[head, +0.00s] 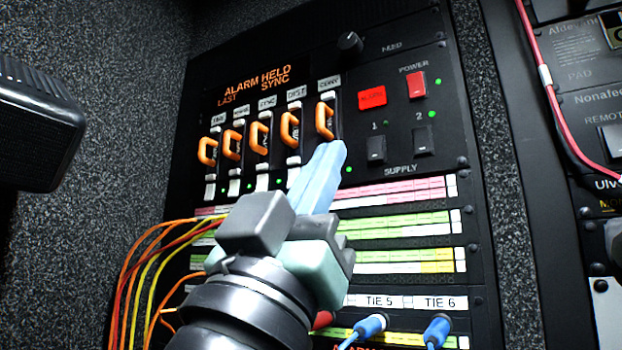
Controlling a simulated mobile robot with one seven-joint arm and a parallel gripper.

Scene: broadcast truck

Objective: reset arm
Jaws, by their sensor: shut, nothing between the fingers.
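My gripper (326,166) is in the lower middle of the head view, its light-blue fingers shut with nothing between them. The fingertips point up at the rack panel, just below the rightmost of a row of orange handles (324,121). I cannot tell whether the tips touch the panel. The display (257,86) above reads "ALARM HELD" and "LAST SYNC". A red lit button (372,97) is to the right of the handles. A red power switch (416,84) is right of that button, with a green light beside it. My wrist hides part of the lower panel.
Orange and yellow cables (140,262) loop out at the lower left. Blue plugs (371,326) stick out below the TIE labels. A black box (38,130) juts in at the left. A pink cable (552,92) hangs over the right-hand rack.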

